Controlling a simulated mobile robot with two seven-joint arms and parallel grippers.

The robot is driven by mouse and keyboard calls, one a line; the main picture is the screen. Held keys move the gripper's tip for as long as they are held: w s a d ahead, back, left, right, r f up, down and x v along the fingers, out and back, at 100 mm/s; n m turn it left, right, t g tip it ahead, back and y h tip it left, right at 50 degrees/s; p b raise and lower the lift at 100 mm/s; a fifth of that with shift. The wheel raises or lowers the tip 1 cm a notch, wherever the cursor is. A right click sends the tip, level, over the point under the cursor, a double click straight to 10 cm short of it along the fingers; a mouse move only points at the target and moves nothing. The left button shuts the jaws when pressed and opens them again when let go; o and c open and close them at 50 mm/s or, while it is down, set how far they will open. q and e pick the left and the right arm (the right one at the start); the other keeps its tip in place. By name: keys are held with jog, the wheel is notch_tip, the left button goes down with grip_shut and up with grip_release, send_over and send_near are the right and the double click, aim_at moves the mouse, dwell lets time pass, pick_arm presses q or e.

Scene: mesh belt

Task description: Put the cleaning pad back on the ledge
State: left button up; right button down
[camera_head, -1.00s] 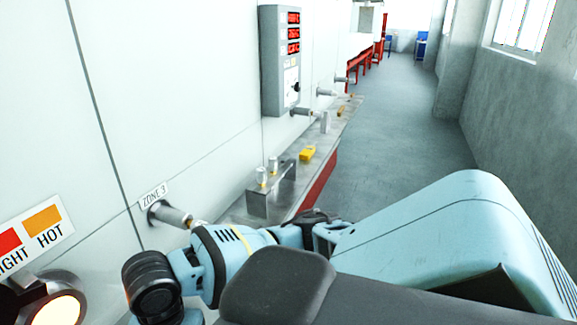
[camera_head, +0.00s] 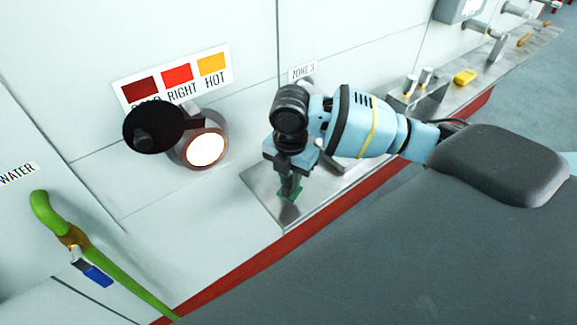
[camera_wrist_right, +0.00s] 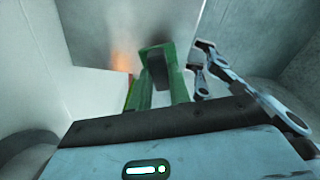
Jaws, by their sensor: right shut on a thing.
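The gripper hides part of the pad, and I cannot tell whether the pad touches the ledge. My left gripper is not in view.
A round lit port (camera_head: 206,148) with an open black cover (camera_head: 152,130) is on the wall. A green hose (camera_head: 100,268) with a blue-handled valve (camera_head: 97,275) is at lower left. A metal bracket (camera_head: 420,98) and a yellow item (camera_head: 465,77) stand farther along the ledge.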

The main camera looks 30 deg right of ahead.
jog(key=w, duration=0.1)
jog(key=w+d, duration=0.1)
jog(key=w, duration=0.1)
jog(key=w+d, duration=0.1)
jog(key=shift+w+d+f, duration=0.25)
jog(key=shift+w, duration=0.15)
jog(key=shift+w, duration=0.1)
jog(key=shift+w+d, duration=0.2)
jog(key=shift+w, duration=0.05)
jog(key=shift+f, duration=1.8)
jog(key=shift+f, duration=0.1)
jog(key=c, duration=1.3)
grip_release()
